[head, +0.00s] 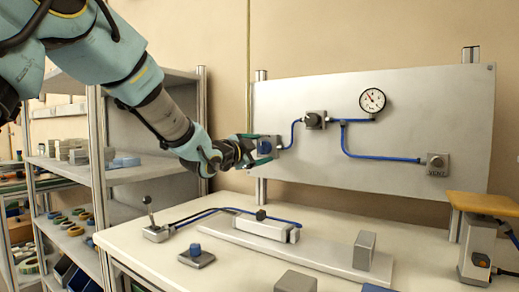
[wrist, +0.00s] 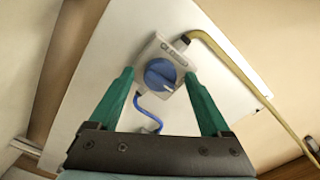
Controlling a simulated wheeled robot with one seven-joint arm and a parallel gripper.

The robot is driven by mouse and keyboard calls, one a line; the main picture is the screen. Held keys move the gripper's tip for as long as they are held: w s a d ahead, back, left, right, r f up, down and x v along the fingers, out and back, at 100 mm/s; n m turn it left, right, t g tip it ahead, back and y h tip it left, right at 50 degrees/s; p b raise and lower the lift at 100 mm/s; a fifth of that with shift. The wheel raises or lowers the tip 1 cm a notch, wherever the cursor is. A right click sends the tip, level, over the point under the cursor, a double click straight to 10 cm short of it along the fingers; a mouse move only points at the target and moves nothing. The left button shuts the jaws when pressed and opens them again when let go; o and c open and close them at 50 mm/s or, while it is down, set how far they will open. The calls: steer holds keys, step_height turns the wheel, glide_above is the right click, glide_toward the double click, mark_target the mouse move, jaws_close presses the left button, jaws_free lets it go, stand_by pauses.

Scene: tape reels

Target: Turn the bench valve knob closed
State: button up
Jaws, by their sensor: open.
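The valve knob (wrist: 160,73) is a round blue knob on a small grey block fixed to the upright grey panel (head: 420,100). In the head view the valve block (head: 276,144) shows at the panel's left edge, with my gripper (head: 262,149) close in front and partly covering it. In the wrist view my gripper (wrist: 163,85) is open. Its two green fingers stand on either side of the knob, with a gap on each side. The wrist view does not clearly show how deep the fingertips reach around it.
A blue hose (head: 296,130) runs from the valve to a fitting and a round gauge (head: 372,100). A yellowish pipe (wrist: 235,70) rises beside the valve. Below, the bench (head: 140,250) carries a lever, a cylinder and a second blue knob (head: 195,250). Shelves (head: 130,172) stand at left.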

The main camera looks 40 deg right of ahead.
steer(key=shift+c, duration=0.3)
jaws_close()
steer(key=shift+n, duration=0.3)
steer(key=n, duration=0.3)
steer(key=shift+n, duration=0.4)
steer(key=n, duration=0.4)
steer(key=shift+n+p, duration=0.3)
steer(key=shift+p, duration=0.05)
steer(key=n+p, duration=0.1)
steer(key=n, duration=0.4)
steer(key=shift+p, duration=0.35)
steer(key=shift+f+n+p, duration=0.1)
steer(key=shift+n+p, duration=0.55)
steer(key=shift+n, duration=1.35)
